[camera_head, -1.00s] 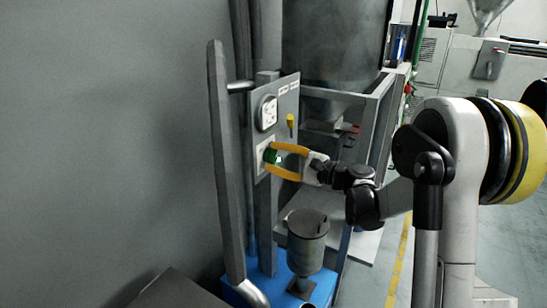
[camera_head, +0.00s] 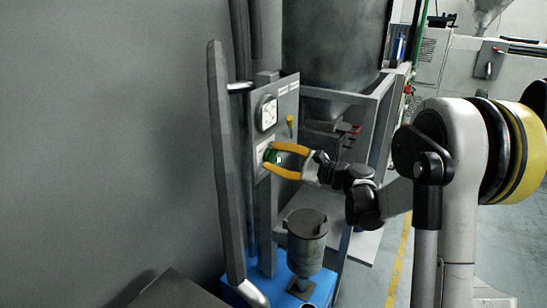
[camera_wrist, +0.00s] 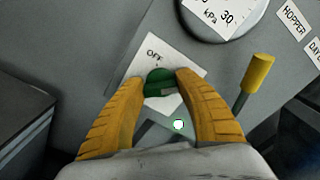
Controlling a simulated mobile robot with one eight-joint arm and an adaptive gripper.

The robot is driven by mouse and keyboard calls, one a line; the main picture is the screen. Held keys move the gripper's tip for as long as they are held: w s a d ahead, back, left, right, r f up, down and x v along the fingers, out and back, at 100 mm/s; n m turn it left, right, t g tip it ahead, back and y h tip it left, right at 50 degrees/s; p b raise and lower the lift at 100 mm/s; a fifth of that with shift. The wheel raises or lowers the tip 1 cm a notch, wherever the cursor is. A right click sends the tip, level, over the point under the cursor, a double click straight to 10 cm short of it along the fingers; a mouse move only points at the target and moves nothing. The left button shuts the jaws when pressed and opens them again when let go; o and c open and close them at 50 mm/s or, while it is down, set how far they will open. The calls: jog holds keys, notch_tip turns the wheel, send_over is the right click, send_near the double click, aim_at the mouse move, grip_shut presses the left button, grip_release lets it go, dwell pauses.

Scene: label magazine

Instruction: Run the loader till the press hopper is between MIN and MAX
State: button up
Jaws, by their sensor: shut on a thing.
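My gripper (camera_head: 276,160) has its two yellow fingers shut on a green knob (camera_wrist: 159,80) on the wall panel (camera_head: 286,103). The wrist view shows the fingertips on both sides of the knob. The knob sits on a white plate (camera_wrist: 192,67) with OFF printed above it; other plate marks are hidden, and I cannot tell the knob's setting. A round kPa gauge (camera_head: 266,112) is above the knob. A funnel-shaped hopper (camera_head: 487,12) tops a pale machine at the upper right, cut by the frame; no MIN or MAX marks are legible.
A yellow-handled lever (camera_wrist: 257,73) stands close right of my fingers. Labels reading HOPPER (camera_wrist: 293,17) and DAY, cut off, are beyond it. A large grey drum (camera_head: 333,45) in a frame stands behind. A lidded canister (camera_head: 307,240) is below on a blue base (camera_head: 262,287).

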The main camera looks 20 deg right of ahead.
jog(key=o, duration=1.2)
jog(key=v, duration=1.2)
